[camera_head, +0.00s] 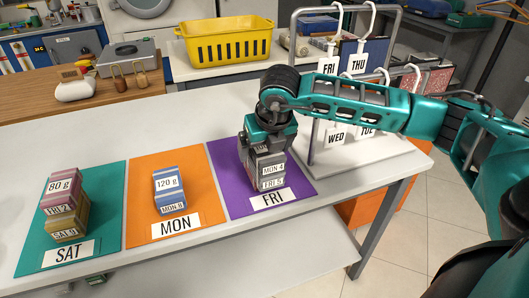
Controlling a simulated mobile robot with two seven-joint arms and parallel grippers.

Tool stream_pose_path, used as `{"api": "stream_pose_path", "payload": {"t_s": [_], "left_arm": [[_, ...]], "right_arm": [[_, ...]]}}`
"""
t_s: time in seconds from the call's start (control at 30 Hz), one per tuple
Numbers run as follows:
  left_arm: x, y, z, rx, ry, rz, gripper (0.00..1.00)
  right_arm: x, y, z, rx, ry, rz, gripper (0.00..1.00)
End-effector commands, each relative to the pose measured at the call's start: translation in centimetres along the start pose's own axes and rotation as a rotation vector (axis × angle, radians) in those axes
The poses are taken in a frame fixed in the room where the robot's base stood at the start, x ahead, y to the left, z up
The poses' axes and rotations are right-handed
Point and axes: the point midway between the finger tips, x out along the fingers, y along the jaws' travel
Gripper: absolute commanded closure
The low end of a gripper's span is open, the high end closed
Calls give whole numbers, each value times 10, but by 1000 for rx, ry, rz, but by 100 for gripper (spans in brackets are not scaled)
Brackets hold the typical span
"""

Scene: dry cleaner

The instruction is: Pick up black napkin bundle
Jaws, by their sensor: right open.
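My right gripper (268,143) points down over the purple FRI mat (228,178). It is open, with its fingers at the top of a stack of dark grey to black bundles. The upper black bundle (259,160) has a label reading MON 4. The lower bundle (260,182) has a label that seems to read FRI 5. The gripper hides the top of the stack, and I cannot tell whether the fingers touch it. My left gripper is not in view.
A blue bundle (168,182) stands on the orange MON mat (140,221). A pink bundle (62,186) sits on an olive one (67,222) on the teal SAT mat (108,185). A metal rack (314,150) with hanging tags stands close behind. A yellow basket (226,48) is farther back.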

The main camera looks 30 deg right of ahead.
Motion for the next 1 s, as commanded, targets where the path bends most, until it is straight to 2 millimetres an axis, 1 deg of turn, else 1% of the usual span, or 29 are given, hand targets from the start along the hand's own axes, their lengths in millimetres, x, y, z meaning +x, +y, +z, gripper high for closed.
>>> {"api": "stream_pose_path", "payload": {"t_s": [0.5,1.0], "left_arm": [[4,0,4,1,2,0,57],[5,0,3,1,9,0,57]], "right_arm": [[3,0,-2,0,1,1,4],[4,0,-2,0,1,1,4]]}}
